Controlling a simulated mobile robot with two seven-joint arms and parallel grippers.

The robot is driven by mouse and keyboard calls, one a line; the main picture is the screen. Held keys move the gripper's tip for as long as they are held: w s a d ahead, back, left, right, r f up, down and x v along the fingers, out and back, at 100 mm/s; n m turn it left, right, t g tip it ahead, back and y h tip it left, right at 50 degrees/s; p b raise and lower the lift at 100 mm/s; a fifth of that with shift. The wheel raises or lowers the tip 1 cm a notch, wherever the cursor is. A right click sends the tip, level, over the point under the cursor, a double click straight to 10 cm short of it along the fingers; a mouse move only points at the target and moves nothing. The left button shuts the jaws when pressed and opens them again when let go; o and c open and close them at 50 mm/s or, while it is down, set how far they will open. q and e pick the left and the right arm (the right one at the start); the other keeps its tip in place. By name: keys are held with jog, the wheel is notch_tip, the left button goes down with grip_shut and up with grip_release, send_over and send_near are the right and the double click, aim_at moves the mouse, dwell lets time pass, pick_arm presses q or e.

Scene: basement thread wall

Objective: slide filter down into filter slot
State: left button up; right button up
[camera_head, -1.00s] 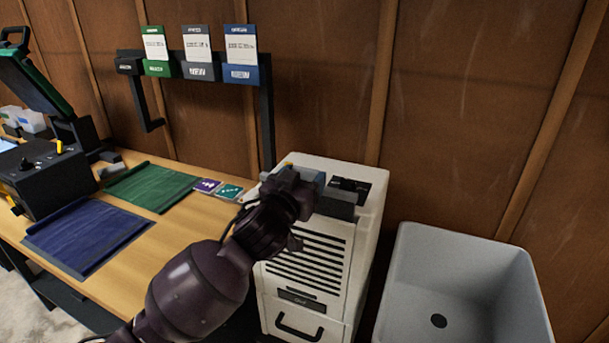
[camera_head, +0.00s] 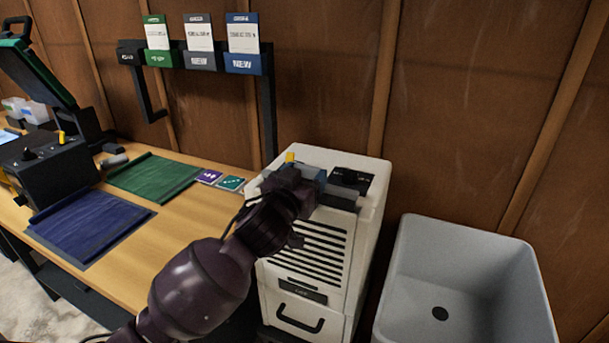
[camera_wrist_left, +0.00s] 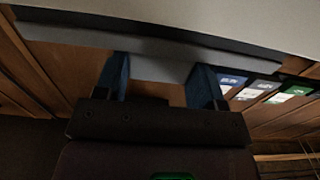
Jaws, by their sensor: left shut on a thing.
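My left gripper (camera_head: 308,182) is over the top of the white slatted machine (camera_head: 362,231). It is shut on the filter, a grey slab (camera_head: 338,199) whose right end shows beyond the fingers near the machine's front top edge. In the left wrist view the blue fingers of the left gripper (camera_wrist_left: 161,84) stand at the grey filter (camera_wrist_left: 155,67), with a long dark strip along it. The filter slot is hidden behind the gripper and filter, so I cannot tell how deep the filter sits. My right gripper is not in view.
A dark panel (camera_head: 352,179) lies on the machine's top, right of the gripper. A grey open bin (camera_head: 478,255) stands at right. At left, a wooden table (camera_head: 192,222) holds blue and green cloths. A rack (camera_head: 205,64) with cards hangs on the wall.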

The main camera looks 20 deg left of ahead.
pick_arm(q)
jog(key=shift+f, duration=0.75)
jog(key=shift+f+b, duration=0.35)
jog(key=shift+f, duration=0.3)
jog(key=o, duration=0.9)
jog(key=shift+o, duration=0.3)
